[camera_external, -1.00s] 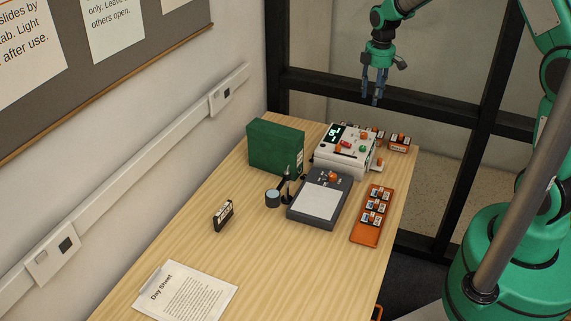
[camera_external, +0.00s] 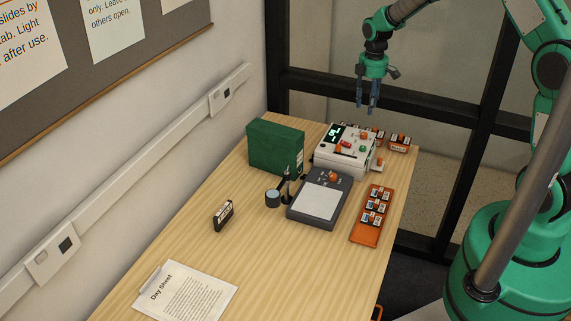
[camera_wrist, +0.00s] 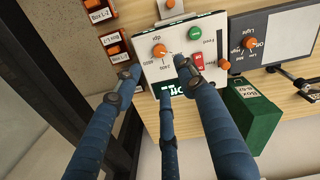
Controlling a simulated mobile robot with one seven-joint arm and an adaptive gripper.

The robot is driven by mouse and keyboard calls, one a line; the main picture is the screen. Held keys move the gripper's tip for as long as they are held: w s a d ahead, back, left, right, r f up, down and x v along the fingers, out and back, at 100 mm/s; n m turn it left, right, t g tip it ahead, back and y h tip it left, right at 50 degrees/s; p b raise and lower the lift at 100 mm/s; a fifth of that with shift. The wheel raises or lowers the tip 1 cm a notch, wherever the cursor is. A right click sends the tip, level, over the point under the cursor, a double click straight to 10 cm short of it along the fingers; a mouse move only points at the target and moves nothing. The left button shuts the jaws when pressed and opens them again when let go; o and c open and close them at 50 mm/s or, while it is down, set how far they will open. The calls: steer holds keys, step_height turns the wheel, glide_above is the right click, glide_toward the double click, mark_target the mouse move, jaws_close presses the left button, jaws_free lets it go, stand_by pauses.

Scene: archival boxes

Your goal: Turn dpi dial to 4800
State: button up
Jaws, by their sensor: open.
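The dpi dial is an orange knob (camera_wrist: 159,50) on the top face of a white scanner box (camera_wrist: 150,72), with small numbers printed around it. I cannot read its setting. In the external view the scanner (camera_external: 343,160) stands at the far end of the table, with the dial (camera_external: 365,134) at its back right. My gripper (camera_external: 367,108) hangs open and empty above the scanner, pointing down. In the wrist view its blue fingers (camera_wrist: 163,78) spread below and beside the dial, apart from it, and partly cover the scanner's display.
The scanner also has a green Feed button (camera_wrist: 195,33), a red switch (camera_wrist: 198,62) and an orange side knob (camera_wrist: 223,64). A green box (camera_external: 275,147), a grey light panel (camera_external: 320,200) and an orange tray (camera_external: 365,232) stand close by.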

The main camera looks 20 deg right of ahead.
mark_target(364, 134)
step_height(364, 134, down, 12)
steer(key=shift+w+f+b, duration=0.1)
steer(key=shift+b, duration=0.45)
jaws_close()
